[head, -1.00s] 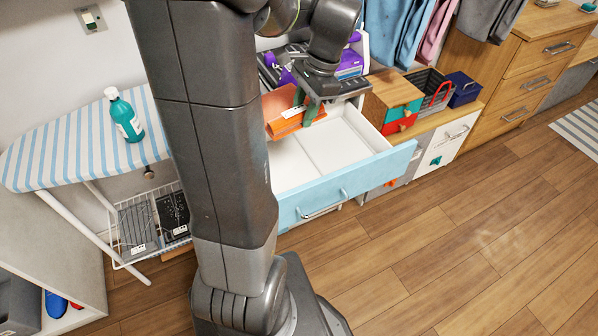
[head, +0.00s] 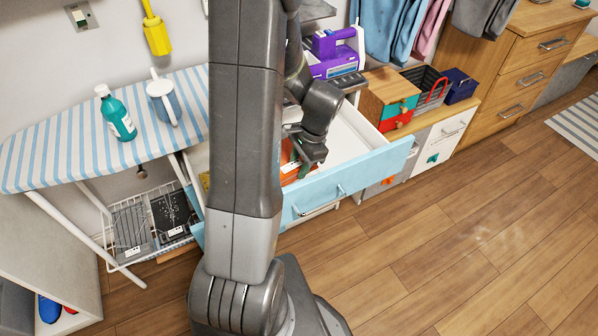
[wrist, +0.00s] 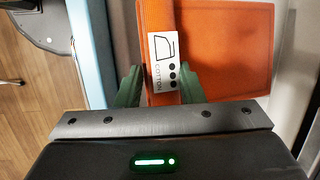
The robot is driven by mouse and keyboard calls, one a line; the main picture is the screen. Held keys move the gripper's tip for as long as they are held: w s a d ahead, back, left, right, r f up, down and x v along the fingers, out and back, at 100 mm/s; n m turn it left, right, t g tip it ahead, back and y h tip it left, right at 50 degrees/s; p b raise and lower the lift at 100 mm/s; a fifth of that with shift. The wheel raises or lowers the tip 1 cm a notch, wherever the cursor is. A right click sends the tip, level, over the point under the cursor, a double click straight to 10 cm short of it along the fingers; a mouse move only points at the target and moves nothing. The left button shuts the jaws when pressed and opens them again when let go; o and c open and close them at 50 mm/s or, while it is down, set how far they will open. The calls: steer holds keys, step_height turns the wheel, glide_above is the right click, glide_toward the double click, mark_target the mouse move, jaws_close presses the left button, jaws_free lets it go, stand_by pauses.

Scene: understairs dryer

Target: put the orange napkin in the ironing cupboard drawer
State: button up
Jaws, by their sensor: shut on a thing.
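The orange napkin (head: 287,163) is mostly hidden behind my arm in the head view. In the wrist view the napkin (wrist: 235,45) is a flat orange piece with a folded edge and a white "COTTON" label. My gripper (wrist: 158,88) is shut on the folded edge, one green finger on each side. In the head view my gripper (head: 308,158) is low inside the open drawer (head: 352,183), just behind its light-blue front. The drawer is pulled well out and its inside is white. Whether the napkin touches the drawer floor cannot be told.
The floor at right is clear.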

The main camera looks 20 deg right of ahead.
step_height(320, 180, down, 3)
steer(key=shift+f, duration=0.15)
steer(key=shift+s+a+f+b, duration=0.15)
steer(key=shift+f+b, duration=0.5)
steer(key=o, duration=1)
steer(key=shift+s+a+f, duration=0.1)
steer(key=shift+r, duration=0.3)
steer(key=v, duration=0.4)
steer(key=p+v, duration=0.1)
steer(key=v, duration=0.3)
steer(key=p+v, duration=0.1)
steer(key=v, duration=0.4)
steer(key=shift+w, duration=0.3)
